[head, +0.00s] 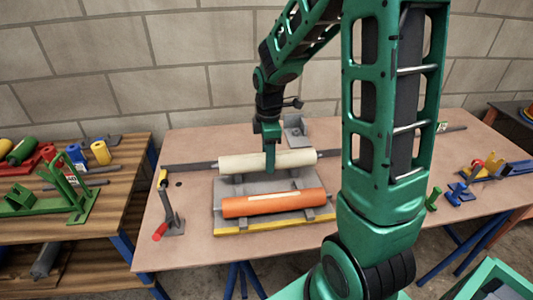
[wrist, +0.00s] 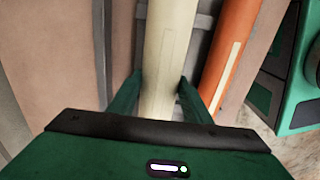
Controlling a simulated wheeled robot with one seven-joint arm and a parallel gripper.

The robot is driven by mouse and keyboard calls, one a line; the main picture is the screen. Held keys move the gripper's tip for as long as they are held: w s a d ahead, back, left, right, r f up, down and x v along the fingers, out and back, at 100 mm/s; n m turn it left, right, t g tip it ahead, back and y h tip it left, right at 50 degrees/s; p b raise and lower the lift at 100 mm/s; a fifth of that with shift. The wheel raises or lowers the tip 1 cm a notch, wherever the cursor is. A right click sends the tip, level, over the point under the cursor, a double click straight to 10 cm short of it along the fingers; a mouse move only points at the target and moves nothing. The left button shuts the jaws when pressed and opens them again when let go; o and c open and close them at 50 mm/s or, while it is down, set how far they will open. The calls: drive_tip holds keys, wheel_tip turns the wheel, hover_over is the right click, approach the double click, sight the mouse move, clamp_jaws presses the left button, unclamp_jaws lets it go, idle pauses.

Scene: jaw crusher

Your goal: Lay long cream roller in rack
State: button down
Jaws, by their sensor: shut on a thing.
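The long cream roller (head: 240,163) lies level, left to right, over the back part of the grey rack (head: 228,187), with a dark shaft out of each end. My gripper (head: 270,166) comes down on it near its middle and is shut on it. In the wrist view the roller (wrist: 168,50) runs between the two green fingers (wrist: 157,92). An orange roller (head: 272,202) lies in the front part of the rack, parallel to the cream one. I cannot tell whether the cream roller touches the rack seats, since it and my gripper hide them.
A yellow bar (head: 275,225) edges the rack's front. A dark lever with a red knob (head: 170,215) stands to its left. A grey bracket (head: 296,130) stands behind. Blue and green tools lie at the right. A wooden bench (head: 125,185) with coloured parts is at left.

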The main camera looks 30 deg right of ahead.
drive_tip(key=shift+f, duration=1.4)
drive_tip(key=shift+f, duration=1.5)
idle(1.1)
drive_tip(key=c, duration=0.9)
unclamp_jaws()
drive_tip(key=shift+s, duration=0.1)
wheel_tip(320, 180, up, 11)
drive_tip(key=shift+f, duration=0.15)
drive_tip(key=s+d+r+m, duration=0.1)
drive_tip(key=s+m, duration=0.5)
drive_tip(key=s, duration=0.2)
drive_tip(key=s+d+r+m, duration=0.2)
drive_tip(key=s+m, duration=0.5)
drive_tip(key=s, duration=0.1)
drive_tip(key=s+d+r+m, duration=0.1)
drive_tip(key=s+d+m, duration=0.1)
drive_tip(key=s+m, duration=0.4)
drive_tip(key=shift+s+r+m, duration=0.2)
drive_tip(key=shift+s, duration=0.5)
drive_tip(key=shift+s+r+m, duration=0.2)
drive_tip(key=shift+s, duration=0.5)
